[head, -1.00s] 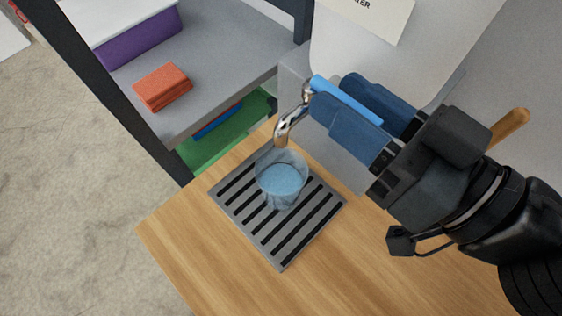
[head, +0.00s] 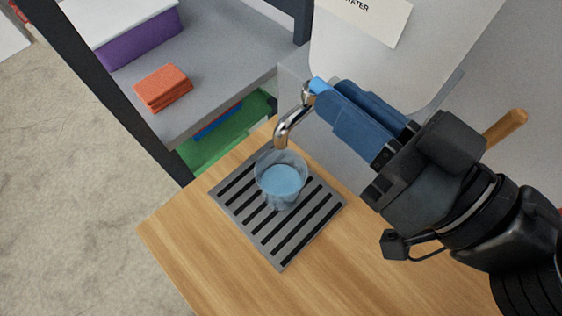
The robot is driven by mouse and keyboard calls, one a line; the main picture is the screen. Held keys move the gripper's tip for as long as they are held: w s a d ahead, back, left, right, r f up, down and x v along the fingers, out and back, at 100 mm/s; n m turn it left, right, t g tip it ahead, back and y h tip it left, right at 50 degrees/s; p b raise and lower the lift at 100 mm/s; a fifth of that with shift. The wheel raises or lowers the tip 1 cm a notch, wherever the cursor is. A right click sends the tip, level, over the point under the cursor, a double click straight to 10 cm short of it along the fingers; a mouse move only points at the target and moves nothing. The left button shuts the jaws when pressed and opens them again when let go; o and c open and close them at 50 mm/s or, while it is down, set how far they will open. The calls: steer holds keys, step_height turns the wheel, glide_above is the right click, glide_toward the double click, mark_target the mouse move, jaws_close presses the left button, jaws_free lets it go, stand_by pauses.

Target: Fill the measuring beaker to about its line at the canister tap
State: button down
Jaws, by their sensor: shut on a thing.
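The clear measuring beaker (head: 267,163) stands upright on the slotted drip tray (head: 296,249), under the chrome tap spout (head: 289,126). Blue-tinted water (head: 284,181) fills its lower part. Its line cannot be made out, and I cannot tell whether a stream is falling. The tap's bright blue lever (head: 318,85) shows only at its tip by the spout. My gripper (head: 338,95) is shut on the lever, its dark blue fingers covering most of it. The white canister (head: 400,65) stands behind, with a label partly reading "WATER" (head: 367,14).
The wooden counter (head: 190,245) is clear left of and in front of the tray. A grey shelf (head: 225,75) at the left holds orange sponges or cloths (head: 163,88) and a purple box (head: 140,38). A wooden handle (head: 506,127) shows behind my arm.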

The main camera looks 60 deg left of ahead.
steer(key=shift+s+m+t, duration=0.1)
steer(key=shift+m+t, duration=0.2)
steer(key=shift+t, duration=0.1)
steer(key=shift+w+f+g, duration=0.15)
steer(key=shift+w+g, duration=0.05)
steer(key=shift+g, duration=0.2)
steer(key=shift+w+n+g+b, duration=0.1)
steer(key=shift+n+g+b, duration=0.4)
steer(key=shift+n, duration=0.1)
steer(key=shift+g, duration=0.3)
steer(key=c, duration=1)
jaws_free()
